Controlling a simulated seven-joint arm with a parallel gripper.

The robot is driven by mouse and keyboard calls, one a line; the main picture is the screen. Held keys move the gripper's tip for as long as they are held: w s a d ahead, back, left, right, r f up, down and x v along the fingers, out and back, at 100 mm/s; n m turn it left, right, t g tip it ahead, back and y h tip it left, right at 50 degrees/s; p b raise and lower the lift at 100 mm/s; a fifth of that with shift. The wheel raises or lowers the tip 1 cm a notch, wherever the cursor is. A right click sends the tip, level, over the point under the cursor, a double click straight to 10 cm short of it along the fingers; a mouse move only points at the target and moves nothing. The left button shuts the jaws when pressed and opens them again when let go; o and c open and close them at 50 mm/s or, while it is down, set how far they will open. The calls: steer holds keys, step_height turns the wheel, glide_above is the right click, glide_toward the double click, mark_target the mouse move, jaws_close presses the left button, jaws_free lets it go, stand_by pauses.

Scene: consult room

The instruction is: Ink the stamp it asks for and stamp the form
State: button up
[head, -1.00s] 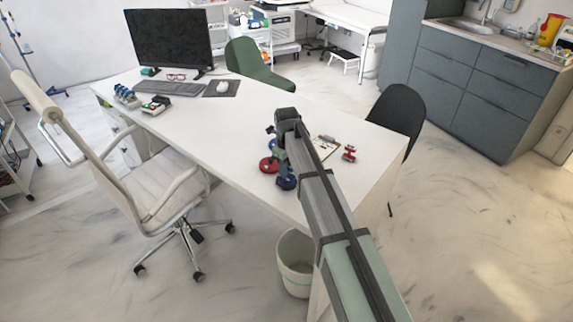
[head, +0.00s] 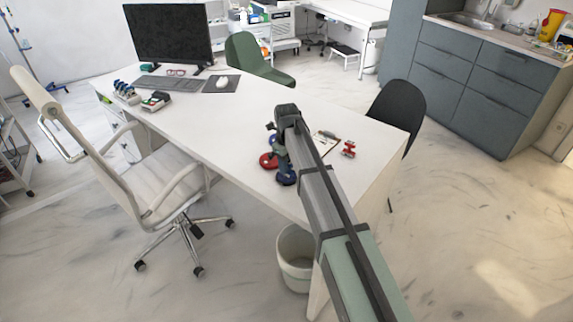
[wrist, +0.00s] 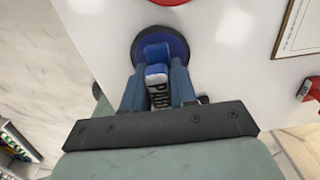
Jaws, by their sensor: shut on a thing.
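My gripper (wrist: 158,88) is shut on a blue stamp (wrist: 156,72), whose pale end label has dark letters that look like "PAID", partly hidden. The stamp is over a round blue ink pad (wrist: 177,36) with a dark rim; I cannot tell whether they touch. This pad also shows in the head view (head: 287,177). A red pad (head: 267,161) lies beside it. The form on a clipboard (wrist: 303,28) is at the right in the wrist view, partly cut off. A red stamp (head: 348,149) stands right of the clipboard. My arm hides part of this area in the head view.
A monitor (head: 168,35), keyboard (head: 183,86) and stamp-like items (head: 126,92) occupy the desk's far left. The middle of the white desk (head: 230,118) is clear. A bin (head: 295,262) stands below the front edge. Chairs stand around the desk.

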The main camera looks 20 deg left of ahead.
steer(key=shift+f, duration=0.5)
stand_by(1.3)
steer(key=shift+r, duration=0.1)
steer(key=shift+r, duration=3.5)
steer(key=w+d, duration=0.3)
steer(key=w, duration=0.7)
steer(key=w+d+f, duration=0.1)
steer(key=w+d, duration=0.2)
steer(key=w, duration=0.7)
steer(key=shift+w+d, duration=0.25)
steer(key=shift+f, duration=0.2)
